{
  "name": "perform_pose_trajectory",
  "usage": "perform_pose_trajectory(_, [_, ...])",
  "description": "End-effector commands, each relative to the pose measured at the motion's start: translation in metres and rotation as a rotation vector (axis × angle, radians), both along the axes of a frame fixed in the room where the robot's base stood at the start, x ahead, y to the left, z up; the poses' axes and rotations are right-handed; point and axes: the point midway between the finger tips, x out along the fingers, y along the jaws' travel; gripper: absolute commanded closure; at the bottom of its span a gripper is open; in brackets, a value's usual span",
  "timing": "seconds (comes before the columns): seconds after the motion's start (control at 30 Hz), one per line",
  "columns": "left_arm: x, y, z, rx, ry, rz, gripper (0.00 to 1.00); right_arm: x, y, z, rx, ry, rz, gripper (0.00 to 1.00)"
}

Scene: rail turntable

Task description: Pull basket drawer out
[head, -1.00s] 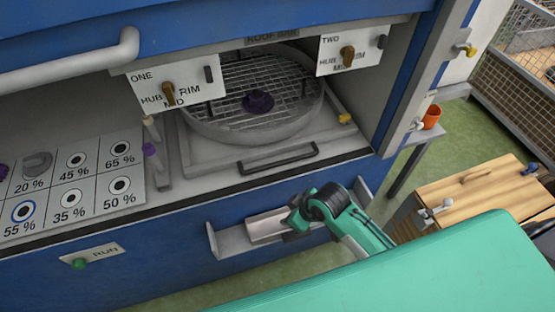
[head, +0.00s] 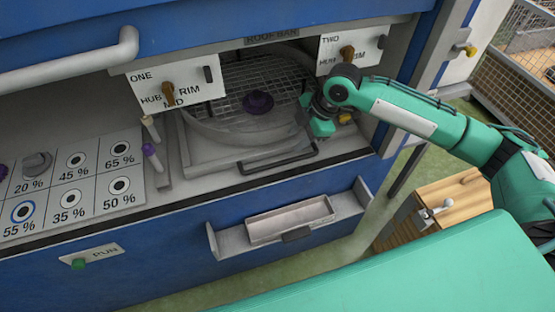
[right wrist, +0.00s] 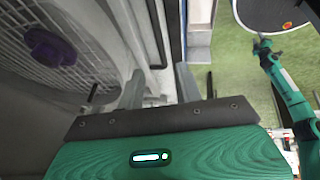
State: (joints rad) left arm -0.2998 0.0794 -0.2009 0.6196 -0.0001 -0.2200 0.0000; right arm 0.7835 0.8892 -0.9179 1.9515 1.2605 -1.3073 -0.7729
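The basket drawer (head: 220,160) is a grey tray in the cabinet opening, with a dark bar handle (head: 278,162) on its front. It carries a round wire basket (head: 212,127) with a purple hub knob (head: 258,102), also seen in the right wrist view (right wrist: 50,47). My right gripper (head: 318,125) is at the basket's right front side, right of and above the handle. In the right wrist view its two fingers (right wrist: 160,88) are apart, with nothing clearly held between them. Contact with the tray cannot be told. A small green arm in that view ends in a gripper (right wrist: 262,45), seemingly my left; its state is unclear.
Signs ONE (head: 190,85) and TWO (head: 335,50) hang over the opening. A yellow knob (head: 345,117) is beside my right gripper. Below, a ledge holds a pale tray (head: 290,220). A wooden cabinet (head: 445,195) stands right. A percentage board (head: 75,185) is left.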

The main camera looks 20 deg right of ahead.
Motion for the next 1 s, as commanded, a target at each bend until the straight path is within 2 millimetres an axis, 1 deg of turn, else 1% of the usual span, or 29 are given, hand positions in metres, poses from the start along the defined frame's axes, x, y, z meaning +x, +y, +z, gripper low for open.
perform_pose_trajectory(0.03, [0.0,0.001,0.0,0.0,0.0,0.0,0.64,0.001,-0.003,0.003,-0.003,-0.001,0.005,0.64])
perform_pose_trajectory(0.1, [0.0,0.001,0.0,0.001,0.001,0.0,0.64,0.002,-0.004,0.004,-0.004,0.001,0.01,0.64])
perform_pose_trajectory(0.17, [0.0,0.001,0.001,0.001,0.001,0.0,0.64,0.002,-0.003,0.001,-0.004,0.002,0.011,0.64])
perform_pose_trajectory(0.23, [0.0,0.001,0.002,0.001,0.001,0.0,0.64,0.003,0.0,-0.005,-0.004,0.004,0.012,0.64])
perform_pose_trajectory(0.37, [0.0,0.001,0.006,0.001,0.001,0.0,0.64,0.007,0.01,-0.026,-0.003,0.004,0.012,0.64])
perform_pose_trajectory(0.6, [0.0,0.001,0.014,0.001,0.001,0.001,0.64,0.015,0.03,-0.073,-0.003,0.004,0.011,0.64])
perform_pose_trajectory(0.7, [0.0,0.001,0.016,0.001,0.001,0.001,0.64,0.019,0.037,-0.09,-0.003,0.003,0.011,0.64])
perform_pose_trajectory(0.9, [0.0,0.001,0.019,0.001,0.001,0.001,0.64,0.023,0.046,-0.112,-0.004,0.002,0.01,0.64])
perform_pose_trajectory(1.0, [0.0,0.001,0.02,0.001,0.001,0.001,0.64,0.024,0.048,-0.118,-0.004,0.001,0.011,0.64])
